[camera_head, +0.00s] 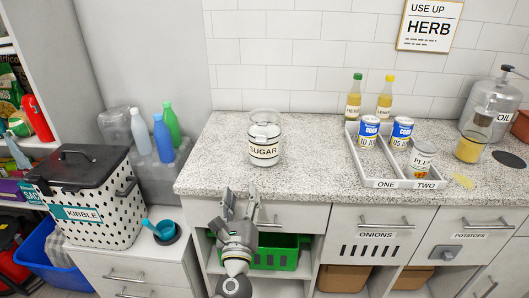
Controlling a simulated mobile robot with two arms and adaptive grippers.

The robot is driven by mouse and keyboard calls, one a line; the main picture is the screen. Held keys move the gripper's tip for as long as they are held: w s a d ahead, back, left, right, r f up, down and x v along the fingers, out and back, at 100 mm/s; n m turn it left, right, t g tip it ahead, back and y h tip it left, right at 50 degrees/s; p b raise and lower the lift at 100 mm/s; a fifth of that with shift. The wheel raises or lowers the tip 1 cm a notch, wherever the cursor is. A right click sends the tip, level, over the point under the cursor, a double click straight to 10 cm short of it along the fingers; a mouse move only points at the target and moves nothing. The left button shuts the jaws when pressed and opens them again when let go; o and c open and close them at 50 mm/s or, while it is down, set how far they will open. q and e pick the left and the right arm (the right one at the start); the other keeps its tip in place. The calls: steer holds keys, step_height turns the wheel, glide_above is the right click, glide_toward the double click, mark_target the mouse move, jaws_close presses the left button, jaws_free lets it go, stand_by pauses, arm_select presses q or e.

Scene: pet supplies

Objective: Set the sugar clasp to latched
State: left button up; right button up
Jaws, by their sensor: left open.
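A clear glass jar labelled SUGAR (264,151) stands upright on the speckled counter (221,152), near its left part. It holds something white, and its glass lid sits on top. The clasp is too small to make out, so I cannot tell whether it is latched. My left gripper (239,195) is at the counter's front edge, below and slightly left of the jar in the picture. Its two fingers point up toward the jar, apart and empty, not touching it. My right gripper is out of view.
Right of the jar, a white tray (399,184) marked ONE and TWO holds cans and bottles. An oil jug (488,108) stands at the far right. A kibble bin (85,199) and several bottles are left. The counter around the jar is clear.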

mark_target(261, 142)
arm_select(q)
steer(key=d+r+m+t+h, duration=0.2)
steer(key=d+r+m, duration=0.2)
steer(key=r+m, duration=0.15)
steer(key=x, duration=1)
steer(key=shift+w+r, duration=0.2)
steer(key=shift+w, duration=0.15)
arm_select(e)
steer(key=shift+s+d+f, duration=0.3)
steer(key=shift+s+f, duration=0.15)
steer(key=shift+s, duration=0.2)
